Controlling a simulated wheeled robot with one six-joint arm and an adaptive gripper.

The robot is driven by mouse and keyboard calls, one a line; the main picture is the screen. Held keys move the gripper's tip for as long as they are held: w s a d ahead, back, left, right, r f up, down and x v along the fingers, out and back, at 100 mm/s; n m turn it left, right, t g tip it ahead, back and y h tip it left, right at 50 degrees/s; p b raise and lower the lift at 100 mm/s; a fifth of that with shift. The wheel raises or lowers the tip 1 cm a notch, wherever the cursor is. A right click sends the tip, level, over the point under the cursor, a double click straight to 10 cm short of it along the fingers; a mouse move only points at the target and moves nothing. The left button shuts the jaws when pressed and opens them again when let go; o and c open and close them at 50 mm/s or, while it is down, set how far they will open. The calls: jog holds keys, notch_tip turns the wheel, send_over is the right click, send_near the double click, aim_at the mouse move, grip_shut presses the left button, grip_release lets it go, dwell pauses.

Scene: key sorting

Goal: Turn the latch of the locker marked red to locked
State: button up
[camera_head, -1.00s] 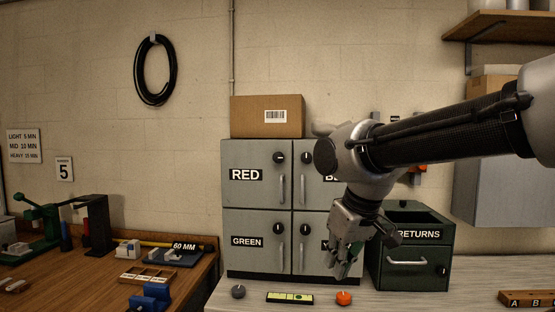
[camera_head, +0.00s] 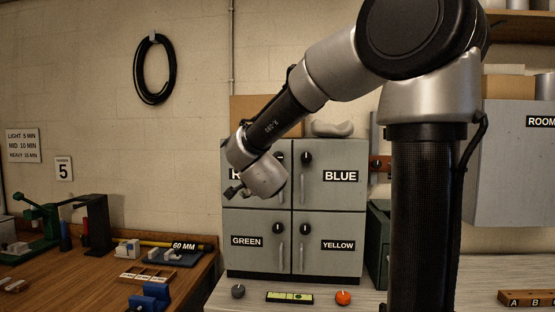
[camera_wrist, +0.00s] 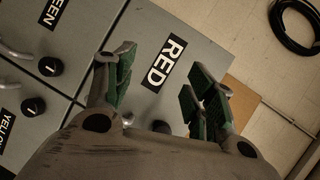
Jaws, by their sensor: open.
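The grey locker block has a red-marked door (camera_head: 236,200) at upper left, mostly behind my arm in the head view. Its round black latch knob (camera_head: 279,158) shows just right of my wrist; its pointer direction is unclear. In the wrist view, the RED label (camera_wrist: 165,63) shows beyond and between my fingers. My gripper (camera_wrist: 160,85) is open and empty, its green-padded fingers spread apart in front of the red door. A dark round shape near the palm in the wrist view may be the latch, partly hidden.
The blue (camera_head: 340,177), green (camera_head: 247,241) and yellow (camera_head: 338,244) doors have their own knobs and handles. A cardboard box (camera_head: 250,107) sits on top. A grey knob (camera_head: 238,291), green-yellow strip (camera_head: 290,297) and orange knob (camera_head: 343,297) lie on the bench in front.

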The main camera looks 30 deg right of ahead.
aim_at(278, 157)
jog(key=s+d+r+m+h, duration=0.3)
jog(key=d+r+m+h, duration=0.3)
jog(key=d+m+h, duration=0.25)
jog(key=shift+m+y, duration=0.25)
jog(key=shift+y, duration=0.3)
jog(key=x, duration=0.7)
jog(key=shift+w+d+f, duration=0.15)
jog(key=shift+w, duration=0.15)
jog(key=c, duration=1.1)
jog(key=shift+o, duration=0.2)
